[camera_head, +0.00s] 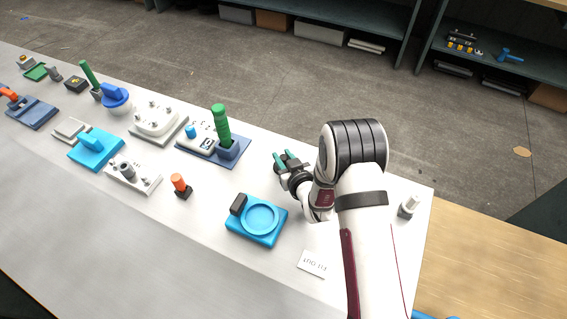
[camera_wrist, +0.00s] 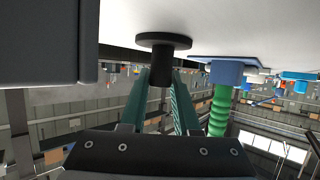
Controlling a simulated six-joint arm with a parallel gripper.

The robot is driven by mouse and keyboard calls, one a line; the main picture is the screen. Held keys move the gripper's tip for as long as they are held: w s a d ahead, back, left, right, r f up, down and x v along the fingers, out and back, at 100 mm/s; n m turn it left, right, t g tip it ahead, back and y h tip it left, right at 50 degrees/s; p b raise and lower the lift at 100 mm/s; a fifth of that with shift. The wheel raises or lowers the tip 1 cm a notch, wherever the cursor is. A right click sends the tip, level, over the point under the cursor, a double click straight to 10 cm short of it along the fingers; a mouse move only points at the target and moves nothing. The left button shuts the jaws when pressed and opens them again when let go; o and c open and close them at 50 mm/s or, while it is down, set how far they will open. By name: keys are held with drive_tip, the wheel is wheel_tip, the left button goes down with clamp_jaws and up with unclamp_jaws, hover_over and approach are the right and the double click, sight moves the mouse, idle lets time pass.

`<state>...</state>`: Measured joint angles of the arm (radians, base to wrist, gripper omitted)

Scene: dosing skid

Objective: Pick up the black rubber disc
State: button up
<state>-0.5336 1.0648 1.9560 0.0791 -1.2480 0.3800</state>
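A black disc (camera_wrist: 163,40) with a short, thick black stem (camera_wrist: 160,66) shows in the wrist view, in front of my gripper. My gripper (camera_wrist: 161,76) has two teal fingers, one on either side of the stem. The tips are apart and very close to the stem; I cannot tell whether they touch it. In the head view my gripper (camera_head: 282,157) is near the far edge of the white table (camera_head: 210,232), right of a green-handled tool. I cannot make out the disc clearly there.
A blue base with a green ribbed handle (camera_head: 221,125) stands left of my gripper; the handle also shows in the wrist view (camera_wrist: 219,110). A blue dish fixture (camera_head: 258,220) lies nearer, with a label card (camera_head: 313,264) beside it. A small grey post (camera_head: 408,206) stands at right.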

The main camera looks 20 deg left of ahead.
clamp_jaws()
